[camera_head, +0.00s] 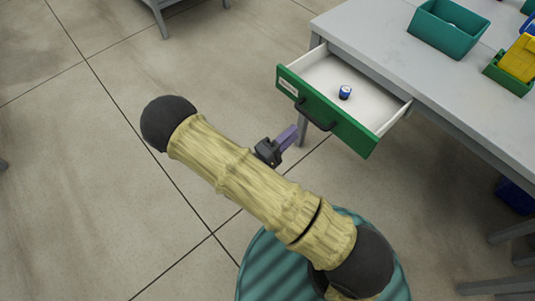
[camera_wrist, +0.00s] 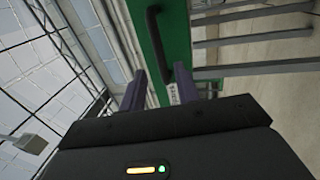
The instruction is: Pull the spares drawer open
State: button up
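The spares drawer (camera_head: 360,137) stands pulled out from the grey table, with a green front, a white inside and a label at its left end. Its black bar handle (camera_head: 315,117) is on the front. A small blue and white item (camera_head: 345,92) lies inside. My gripper (camera_head: 293,132), with purple fingers, is just left of and below the handle, apart from it. In the wrist view, the fingers of my gripper (camera_wrist: 173,80) are spread with nothing held. The handle (camera_wrist: 154,35) shows ahead, its near end in line with the gap between them.
The grey table (camera_head: 385,45) holds a teal bin (camera_head: 447,28), and a green bin (camera_head: 508,73) with yellow pieces at the right. A blue bin (camera_head: 515,196) is below at the right edge. The floor (camera_head: 80,190) on the left is clear.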

jog(key=v, duration=0.9)
jog(key=shift+w, duration=0.1)
jog(key=w+d+r+m+g+y, duration=0.1)
jog(key=w+r+m+g+y, duration=0.15)
jog(key=w+y, duration=0.45)
jog(key=w+d+r+m+g+y, duration=0.1)
jog(key=w+r+m+g+y, duration=0.1)
jog(key=w+m+g+y, duration=0.3)
jog(key=s+d+r+g+y+p, duration=0.1)
jog(key=s+d+r+g+y, duration=0.2)
jog(key=s+d+r, duration=0.95)
jog(key=w+p+v, duration=0.1)
jog(key=p+v, duration=1)
jog(key=p, duration=0.1)
jog(key=w+p+v, duration=0.2)
jog(key=p+v, duration=0.9)
jog(key=p, duration=0.2)
jog(key=shift+w+d+r, duration=0.3)
jog(key=shift+d+r, duration=0.05)
jog(key=shift+r, duration=0.35)
